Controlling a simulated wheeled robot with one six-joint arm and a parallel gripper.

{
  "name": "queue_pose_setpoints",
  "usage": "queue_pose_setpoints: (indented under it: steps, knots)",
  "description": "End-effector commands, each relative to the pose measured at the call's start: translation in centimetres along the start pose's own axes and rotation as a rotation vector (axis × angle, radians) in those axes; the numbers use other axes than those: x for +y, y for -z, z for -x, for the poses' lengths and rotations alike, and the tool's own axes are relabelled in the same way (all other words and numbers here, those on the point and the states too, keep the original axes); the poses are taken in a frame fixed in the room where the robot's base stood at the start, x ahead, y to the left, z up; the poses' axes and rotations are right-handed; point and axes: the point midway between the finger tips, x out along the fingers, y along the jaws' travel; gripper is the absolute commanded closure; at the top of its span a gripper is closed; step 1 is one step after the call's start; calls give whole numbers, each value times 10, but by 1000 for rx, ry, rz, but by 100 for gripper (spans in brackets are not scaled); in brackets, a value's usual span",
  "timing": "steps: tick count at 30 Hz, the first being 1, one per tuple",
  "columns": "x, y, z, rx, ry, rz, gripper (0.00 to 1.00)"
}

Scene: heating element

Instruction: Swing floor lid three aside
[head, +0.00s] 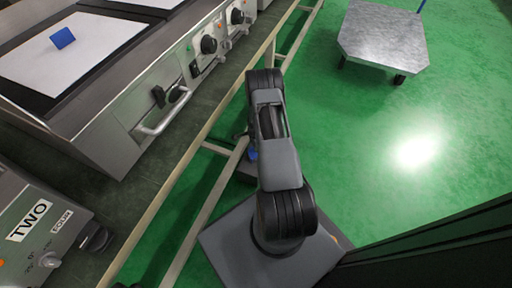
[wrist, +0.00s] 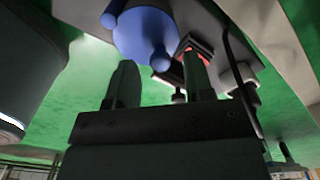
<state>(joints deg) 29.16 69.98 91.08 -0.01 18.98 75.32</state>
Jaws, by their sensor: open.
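I cannot make out a lid marked three in either view. In the wrist view my gripper (wrist: 160,78) is open, its two dark fingers apart with nothing between them. A rounded blue part (wrist: 146,35) with small knobs shows just beyond the fingertips, under a grey surface; I cannot tell whether it touches them. In the head view my arm reaches away from me beside the bench and hides my gripper. A small blue bit (head: 252,154) shows at the arm's left edge, low by the bench frame; I cannot tell what it belongs to.
A bench on the left carries a steel hot-plate unit (head: 110,135) with a handle, knobs and a blue block (head: 62,38) on its pale top. A box labelled TWO (head: 30,222) stands nearer. A low metal platform (head: 383,37) stands far right. Green floor between is clear.

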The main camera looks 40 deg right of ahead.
Motion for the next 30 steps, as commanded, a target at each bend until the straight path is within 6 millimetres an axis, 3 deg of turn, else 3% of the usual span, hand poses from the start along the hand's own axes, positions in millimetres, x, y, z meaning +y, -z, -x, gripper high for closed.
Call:
queue_pose_setpoints:
  steps: [14,27,30]
  knots:
    - [0,1,-9,0,1,-1,52]
    - [0,1,-9,0,0,-1,94]
    - [0,1,-9,0,0,-1,100]
